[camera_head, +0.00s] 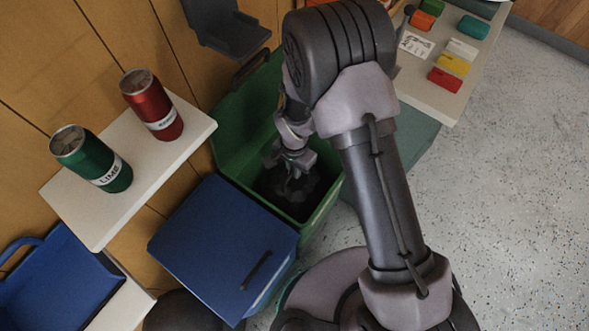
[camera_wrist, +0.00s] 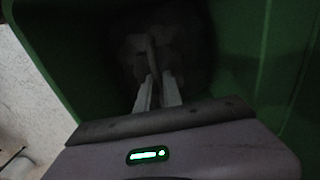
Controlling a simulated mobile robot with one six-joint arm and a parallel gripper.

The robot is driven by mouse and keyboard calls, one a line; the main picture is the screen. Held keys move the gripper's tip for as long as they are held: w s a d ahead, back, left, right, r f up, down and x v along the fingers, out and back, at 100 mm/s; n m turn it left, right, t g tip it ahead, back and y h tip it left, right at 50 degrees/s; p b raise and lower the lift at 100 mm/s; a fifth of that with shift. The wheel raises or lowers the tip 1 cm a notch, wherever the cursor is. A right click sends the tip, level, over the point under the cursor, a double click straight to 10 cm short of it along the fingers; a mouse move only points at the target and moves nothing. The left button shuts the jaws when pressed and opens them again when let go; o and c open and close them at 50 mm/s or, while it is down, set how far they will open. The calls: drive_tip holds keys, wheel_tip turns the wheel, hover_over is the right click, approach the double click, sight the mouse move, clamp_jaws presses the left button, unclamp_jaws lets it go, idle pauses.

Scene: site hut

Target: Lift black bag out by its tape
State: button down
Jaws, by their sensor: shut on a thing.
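The black bag (camera_head: 297,192) lies down inside the green bin (camera_head: 229,134), whose lid is open. It shows dark and crumpled below my gripper (camera_head: 290,168), which reaches down into the bin. In the wrist view the bag (camera_wrist: 185,55) is a dim grey-black shape between the green walls (camera_wrist: 265,60). A paler strip (camera_wrist: 152,55), seemingly the tape, runs up from the bag to between my two fingertips (camera_wrist: 157,82). My gripper is shut on the tape. Part of the bag is hidden by my arm and the bin's shadow.
A white shelf (camera_head: 80,205) at left bears a red can (camera_head: 152,104) and a green can (camera_head: 91,158). A table (camera_head: 425,82) at right holds several coloured blocks. Floor at right is clear.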

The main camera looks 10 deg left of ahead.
drive_tip(key=shift+r+p, duration=2.05)
drive_tip(key=shift+r, duration=1.55)
wheel_tip(320, 180, up, 9)
drive_tip(key=p, duration=0.6)
wheel_tip(320, 180, up, 9)
drive_tip(key=p, duration=0.5)
drive_tip(key=shift+p, duration=0.35)
wheel_tip(320, 180, up, 9)
drive_tip(key=p, duration=0.5)
drive_tip(key=shift+p, duration=0.3)
